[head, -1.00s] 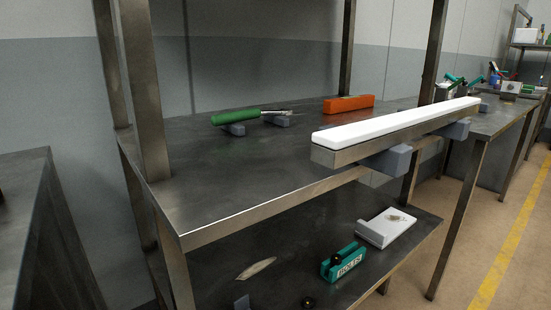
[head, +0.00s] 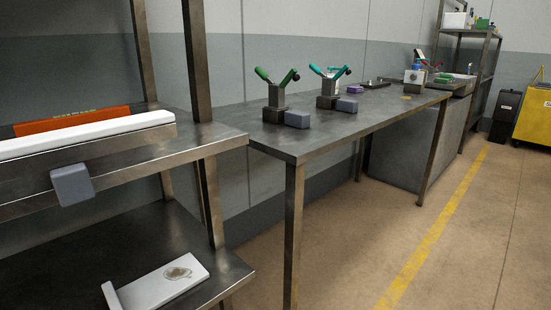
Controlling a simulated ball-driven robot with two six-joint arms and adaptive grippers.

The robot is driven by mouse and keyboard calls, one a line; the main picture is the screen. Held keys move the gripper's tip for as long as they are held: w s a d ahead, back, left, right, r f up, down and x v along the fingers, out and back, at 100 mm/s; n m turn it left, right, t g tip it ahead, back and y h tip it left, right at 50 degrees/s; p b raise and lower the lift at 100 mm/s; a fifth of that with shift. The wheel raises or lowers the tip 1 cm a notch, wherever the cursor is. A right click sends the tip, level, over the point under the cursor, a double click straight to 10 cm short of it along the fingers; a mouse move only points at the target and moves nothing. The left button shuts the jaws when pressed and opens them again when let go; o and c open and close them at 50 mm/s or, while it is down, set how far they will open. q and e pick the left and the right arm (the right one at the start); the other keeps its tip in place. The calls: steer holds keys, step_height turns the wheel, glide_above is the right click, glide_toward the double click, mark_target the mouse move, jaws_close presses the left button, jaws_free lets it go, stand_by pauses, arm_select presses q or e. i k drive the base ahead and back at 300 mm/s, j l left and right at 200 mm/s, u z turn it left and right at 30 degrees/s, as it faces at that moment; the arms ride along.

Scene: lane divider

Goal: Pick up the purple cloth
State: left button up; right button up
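A small purple item (head: 355,88), which may be the folded purple cloth, lies on the long metal table (head: 380,112), toward its back. It is small in the head view, so its folds cannot be made out. It lies beyond the two dark stands with green and teal handles. Neither of my grippers is in view.
A stand with green-handled tools (head: 275,95) and one with teal-handled tools (head: 330,88) sit on the table by grey blocks (head: 298,119). A shelf rack with an orange bar (head: 72,121) and white bar (head: 85,135) fills the left. Open floor (head: 350,230) lies right, with a yellow line.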

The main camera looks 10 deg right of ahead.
mark_target(355, 89)
steer(key=i+l, duration=0.2)
steer(key=l, duration=0.25)
steer(key=i+l+z, duration=0.1)
steer(key=i+l, duration=0.15)
steer(key=l, duration=0.2)
steer(key=i+l+z, duration=0.1)
steer(key=i+l, duration=0.15)
steer(key=l, duration=0.2)
steer(key=i+l, duration=0.25)
steer(key=l, duration=0.2)
steer(key=i+l+z, duration=0.1)
steer(key=i+l, duration=0.15)
steer(key=l, duration=0.15)
steer(key=i+l+u, duration=0.1)
steer(key=u, duration=0.3)
steer(key=l+u, duration=0.1)
steer(key=u, duration=0.3)
steer(key=i+l+u, duration=0.1)
steer(key=u, duration=0.25)
steer(key=l, duration=0.05)
